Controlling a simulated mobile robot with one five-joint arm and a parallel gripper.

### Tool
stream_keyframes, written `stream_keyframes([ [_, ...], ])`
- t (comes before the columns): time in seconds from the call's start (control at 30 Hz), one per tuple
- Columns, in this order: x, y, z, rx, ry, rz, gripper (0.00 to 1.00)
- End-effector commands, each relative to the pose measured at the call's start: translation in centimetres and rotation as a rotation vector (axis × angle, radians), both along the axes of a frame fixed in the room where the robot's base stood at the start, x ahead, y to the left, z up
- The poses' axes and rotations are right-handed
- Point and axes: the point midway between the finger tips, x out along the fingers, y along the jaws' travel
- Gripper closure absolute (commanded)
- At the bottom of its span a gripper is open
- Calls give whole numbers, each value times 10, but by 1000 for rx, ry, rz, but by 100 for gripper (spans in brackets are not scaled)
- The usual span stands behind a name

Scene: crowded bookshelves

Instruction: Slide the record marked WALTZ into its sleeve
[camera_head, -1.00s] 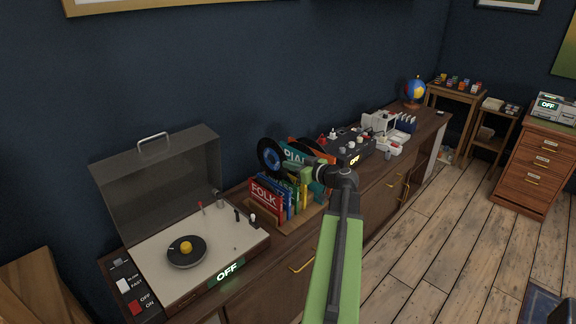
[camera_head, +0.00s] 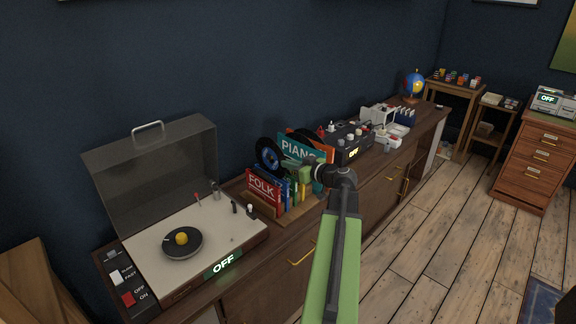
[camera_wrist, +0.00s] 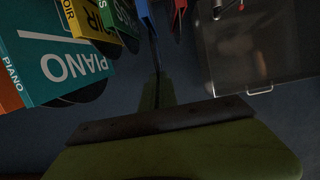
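A black record with a blue label (camera_head: 270,157) stands upright at the tip of my gripper (camera_head: 291,170), which looks shut on its edge. The mark on its label is too small to read, so I cannot tell if it says WALTZ. It is just above and behind a rack (camera_head: 290,218) of colored sleeves, among them a red FOLK sleeve (camera_head: 264,188) and a teal PIANO sleeve (camera_head: 299,150). The PIANO sleeve also shows in the wrist view (camera_wrist: 65,65). The gripper partly hides the sleeves between FOLK and PIANO. No sleeve marked WALTZ is readable.
A turntable (camera_head: 215,232) with an open lid (camera_head: 150,170) and an OFF display stands left of the rack. A dark device (camera_head: 345,148) with knobs stands to its right, with white items (camera_head: 385,135) and a globe (camera_head: 413,84) beyond. A dark wall is behind.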

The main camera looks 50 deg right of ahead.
Motion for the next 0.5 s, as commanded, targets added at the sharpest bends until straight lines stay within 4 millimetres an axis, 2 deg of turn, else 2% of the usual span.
stream_keyframes([
  [0.5,1,1,-33,0,0,1,100],
])
